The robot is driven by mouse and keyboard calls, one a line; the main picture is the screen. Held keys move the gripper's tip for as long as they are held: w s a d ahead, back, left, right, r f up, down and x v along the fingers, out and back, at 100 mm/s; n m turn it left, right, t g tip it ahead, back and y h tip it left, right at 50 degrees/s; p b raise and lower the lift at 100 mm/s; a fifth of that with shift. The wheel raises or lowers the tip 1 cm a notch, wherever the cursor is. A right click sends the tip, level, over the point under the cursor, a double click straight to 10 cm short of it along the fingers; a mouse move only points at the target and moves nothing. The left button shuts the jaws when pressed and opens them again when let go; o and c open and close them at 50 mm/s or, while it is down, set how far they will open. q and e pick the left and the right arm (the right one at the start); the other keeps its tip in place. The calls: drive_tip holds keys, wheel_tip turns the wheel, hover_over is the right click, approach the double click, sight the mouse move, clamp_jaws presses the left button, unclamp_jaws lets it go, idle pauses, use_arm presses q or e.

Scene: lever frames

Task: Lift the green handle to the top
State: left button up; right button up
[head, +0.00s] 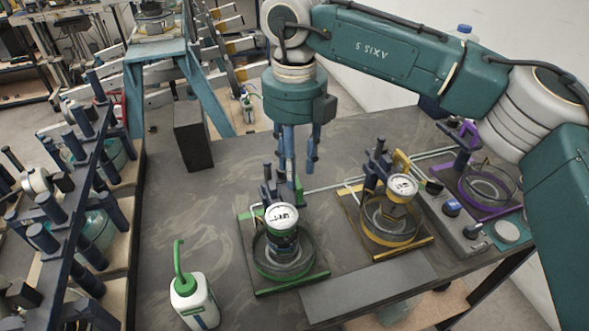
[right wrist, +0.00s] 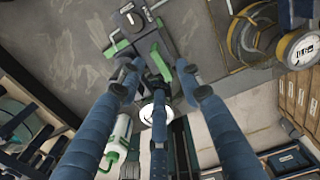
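The green-marked lever frame (head: 262,290) stands on the grey bench in the head view, with a round gauge (head: 282,216) and a glass dish on it. Dark posts rise at its back. My right gripper (head: 298,166) points down above the back of this frame. Its fingers are spread, with nothing seen held. In the right wrist view the open fingers (right wrist: 157,76) frame a dark part with green pieces (right wrist: 119,48). Fingers partly cover it, so I cannot tell clearly which piece is the green handle or whether it is touched. My left gripper is not in view.
A yellow lever frame (head: 412,247) stands to the right, and a purple one (head: 488,213) beyond it. A white bottle with a green spout (head: 195,302) is at the front left. A black block (head: 191,138) stands behind.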

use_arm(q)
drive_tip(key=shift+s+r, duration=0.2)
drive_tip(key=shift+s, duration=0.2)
use_arm(e)
drive_tip(key=shift+f, duration=1.2)
clamp_jaws()
drive_tip(key=r+p, duration=0.2)
drive_tip(key=r, duration=0.3)
drive_tip(key=shift+w, duration=0.2)
drive_tip(key=shift+s+r, duration=0.1)
drive_tip(key=shift+r, duration=0.15)
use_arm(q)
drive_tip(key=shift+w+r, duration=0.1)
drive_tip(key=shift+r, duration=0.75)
use_arm(e)
unclamp_jaws()
drive_tip(key=shift+s+f, duration=0.1)
drive_tip(key=shift+f, duration=0.05)
